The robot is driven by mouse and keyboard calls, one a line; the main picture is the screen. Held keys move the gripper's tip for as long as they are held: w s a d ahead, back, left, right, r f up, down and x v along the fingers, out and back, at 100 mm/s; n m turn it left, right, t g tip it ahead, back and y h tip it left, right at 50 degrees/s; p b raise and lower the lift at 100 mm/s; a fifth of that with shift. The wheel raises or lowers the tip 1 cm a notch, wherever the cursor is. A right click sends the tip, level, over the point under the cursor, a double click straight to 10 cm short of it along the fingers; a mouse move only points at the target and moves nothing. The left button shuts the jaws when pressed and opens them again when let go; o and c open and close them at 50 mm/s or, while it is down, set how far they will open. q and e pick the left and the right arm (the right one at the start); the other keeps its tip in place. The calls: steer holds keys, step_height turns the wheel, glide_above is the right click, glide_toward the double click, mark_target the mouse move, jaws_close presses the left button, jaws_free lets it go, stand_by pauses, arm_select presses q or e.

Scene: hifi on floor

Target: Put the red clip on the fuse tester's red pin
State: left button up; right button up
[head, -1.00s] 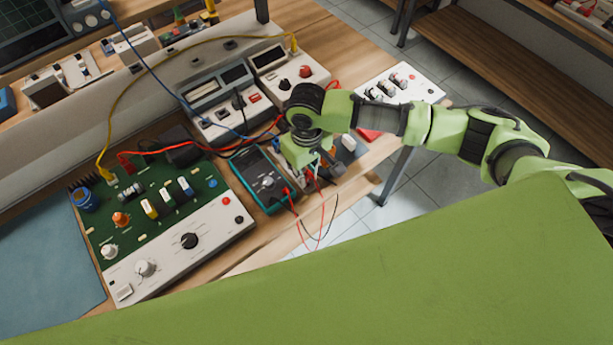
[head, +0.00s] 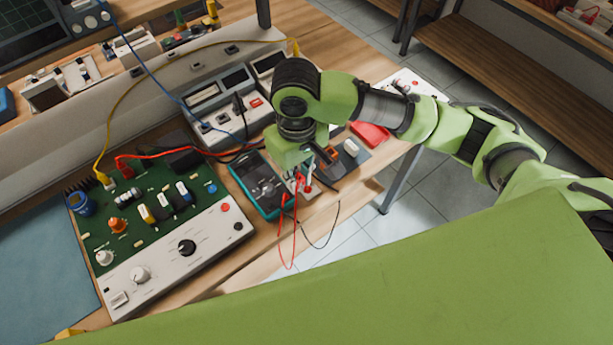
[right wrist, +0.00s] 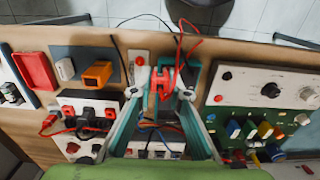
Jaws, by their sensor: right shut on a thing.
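My right gripper (head: 302,178) is shut on the red clip, which shows between the fingertips in the right wrist view (right wrist: 163,82). A red lead (head: 280,240) runs from the clip and hangs in a loop over the table's front edge. A narrow white unit with a red pin (right wrist: 139,61), apparently the fuse tester, lies beside the fingers in the right wrist view. The clip looks close to this pin but apart from it; its height above the unit is hard to tell. In the head view the gripper partly hides the unit. My left gripper is not in view.
A teal multimeter (head: 256,184) lies just left of the gripper. A green circuit board (head: 140,215) with a white knob panel is farther left. An orange piece (right wrist: 97,73), a white block (right wrist: 65,69) and a red tray (head: 370,134) lie on the other side. A black lead (head: 334,228) hangs off the edge.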

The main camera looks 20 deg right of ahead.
steer(key=s+a+r, duration=0.5)
steer(key=s+a, duration=0.1)
steer(key=s, duration=0.1)
step_height(320, 180, up, 6)
steer(key=p, duration=0.9)
stand_by(1.1)
steer(key=shift+w+d, duration=0.15)
